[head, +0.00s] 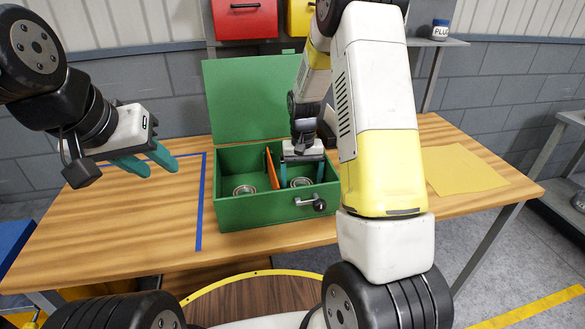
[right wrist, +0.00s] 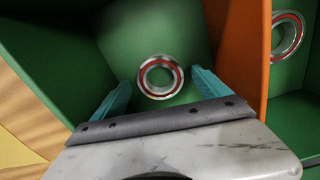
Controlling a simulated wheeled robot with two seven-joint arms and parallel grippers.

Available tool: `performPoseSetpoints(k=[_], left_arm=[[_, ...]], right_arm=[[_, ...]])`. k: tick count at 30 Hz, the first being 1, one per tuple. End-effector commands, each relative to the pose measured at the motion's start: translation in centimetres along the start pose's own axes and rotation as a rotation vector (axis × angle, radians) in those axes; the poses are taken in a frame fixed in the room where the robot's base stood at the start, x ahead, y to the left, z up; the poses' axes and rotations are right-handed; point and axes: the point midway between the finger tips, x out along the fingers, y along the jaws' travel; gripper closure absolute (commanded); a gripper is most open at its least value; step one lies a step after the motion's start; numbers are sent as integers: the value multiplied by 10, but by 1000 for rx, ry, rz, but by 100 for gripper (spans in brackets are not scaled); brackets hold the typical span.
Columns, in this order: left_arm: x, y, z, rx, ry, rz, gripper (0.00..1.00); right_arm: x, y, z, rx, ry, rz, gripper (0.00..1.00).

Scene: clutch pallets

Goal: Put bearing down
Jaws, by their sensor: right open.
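A green box (head: 262,213) with its lid raised stands on the table, split by an orange divider (head: 272,170). One bearing (head: 244,190) lies in the left compartment. Another bearing (head: 301,182) lies in the right compartment, and in the right wrist view this bearing (right wrist: 160,77) lies flat on the green floor. My right gripper (head: 303,171) reaches down into the right compartment; its teal fingers are open on either side of that bearing, with gaps to it. My left gripper (head: 150,165) is empty over the table's left part, its fingers apart.
Blue tape (head: 201,205) marks the table left of the box. A yellow sheet (head: 465,170) lies at the right. The box has a latch (head: 316,202) on its front. Red and yellow bins hang behind it. The left part of the table is clear.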

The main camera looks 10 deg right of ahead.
Motion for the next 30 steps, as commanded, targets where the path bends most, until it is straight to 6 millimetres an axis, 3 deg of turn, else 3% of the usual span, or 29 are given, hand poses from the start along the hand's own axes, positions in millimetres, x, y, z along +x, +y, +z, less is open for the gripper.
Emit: performPoseSetpoints(k=[12, 22, 26, 30], left_arm=[[0, 0, 0, 0, 0, 0, 64], [0, 0, 0, 0, 0, 0, 64], [0, 0, 0, 0, 0, 0, 64], [0, 0, 0, 0, 0, 0, 64]], right_arm=[[-85, 0, -1, 0, 6, -1, 14], [-123, 0, 4, -1, 14, -8, 14], [-155, 1, 24, -9, 65, -45, 14], [-203, 2, 67, -34, 163, -103, 14]])
